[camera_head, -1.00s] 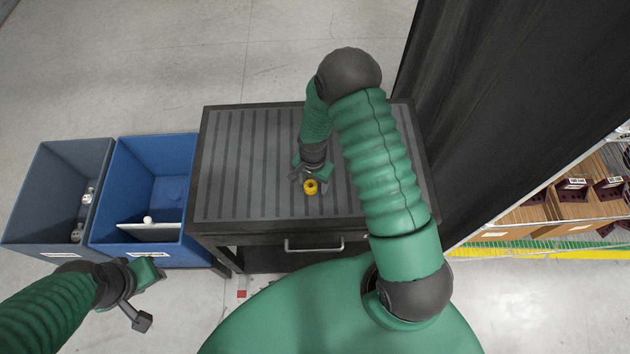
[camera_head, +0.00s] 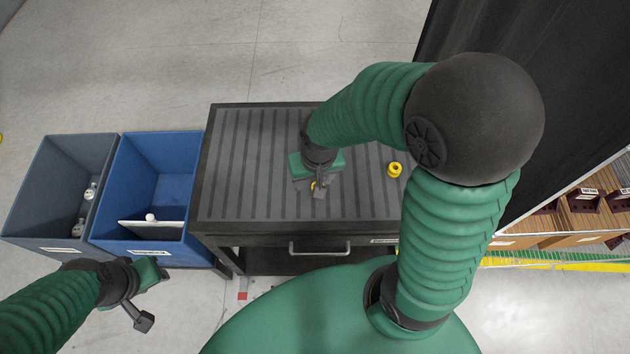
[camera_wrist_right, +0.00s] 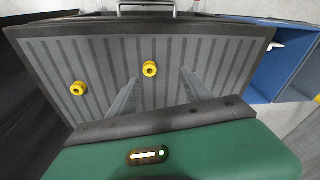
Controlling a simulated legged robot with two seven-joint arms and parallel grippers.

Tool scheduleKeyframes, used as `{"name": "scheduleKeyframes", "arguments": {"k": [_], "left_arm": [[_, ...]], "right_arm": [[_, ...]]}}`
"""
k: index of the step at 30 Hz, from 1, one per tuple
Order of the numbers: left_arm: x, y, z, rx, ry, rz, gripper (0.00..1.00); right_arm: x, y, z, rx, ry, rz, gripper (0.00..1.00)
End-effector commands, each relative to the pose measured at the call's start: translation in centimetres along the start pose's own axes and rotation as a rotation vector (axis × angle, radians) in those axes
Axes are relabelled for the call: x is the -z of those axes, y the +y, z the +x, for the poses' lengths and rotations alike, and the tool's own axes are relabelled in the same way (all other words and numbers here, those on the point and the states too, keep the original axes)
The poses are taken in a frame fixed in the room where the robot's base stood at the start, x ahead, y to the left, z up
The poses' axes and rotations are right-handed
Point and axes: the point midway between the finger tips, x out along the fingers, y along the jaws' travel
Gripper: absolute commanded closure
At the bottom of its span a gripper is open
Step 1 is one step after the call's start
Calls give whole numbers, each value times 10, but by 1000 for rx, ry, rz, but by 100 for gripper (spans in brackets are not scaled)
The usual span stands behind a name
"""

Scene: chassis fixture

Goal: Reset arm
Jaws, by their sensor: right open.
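My right gripper (camera_head: 318,192) hangs over the ribbed top of the dark cart (camera_head: 250,160). Its two fingers stand apart and empty in the right wrist view (camera_wrist_right: 160,78). A small yellow ring-like part (camera_head: 313,186) lies on the cart top, mostly hidden by that gripper in the head view; in the wrist view it shows just beyond the fingertips (camera_wrist_right: 149,69). A second yellow part (camera_head: 394,169) lies further right on the top, also in the wrist view (camera_wrist_right: 78,88). My left gripper (camera_head: 150,298) is at the lower left, away from the cart; its jaw state is unclear.
A blue bin (camera_head: 130,170) with a white divider and a grey bin (camera_head: 40,190) with small whitish parts stand left of the cart. A dark curtain (camera_head: 530,60) hangs at the right, before a shelf of boxes (camera_head: 590,215). The cart top's left half is clear.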

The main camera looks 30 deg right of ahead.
Motion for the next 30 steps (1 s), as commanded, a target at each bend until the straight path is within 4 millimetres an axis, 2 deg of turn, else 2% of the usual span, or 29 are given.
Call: {"name": "scheduleKeyframes", "arguments": {"k": [1,4,12,14,19,30], "left_arm": [[0,0,0,0,0,0,64],[0,0,0,0,0,0,64],[0,0,2,0,0,0,64],[-2,0,10,0,0,0,64],[-14,0,60,0,0,0,64],[-14,0,60,0,0,0,64]], "right_arm": [[-14,-4,-10,12,29,-116,43],[-31,-7,-19,22,61,-276,43],[-32,-6,-17,24,64,-308,43],[-34,-6,-8,23,63,-308,43],[-42,-5,42,22,63,-308,43],[-42,-5,42,22,63,-308,43]]}}
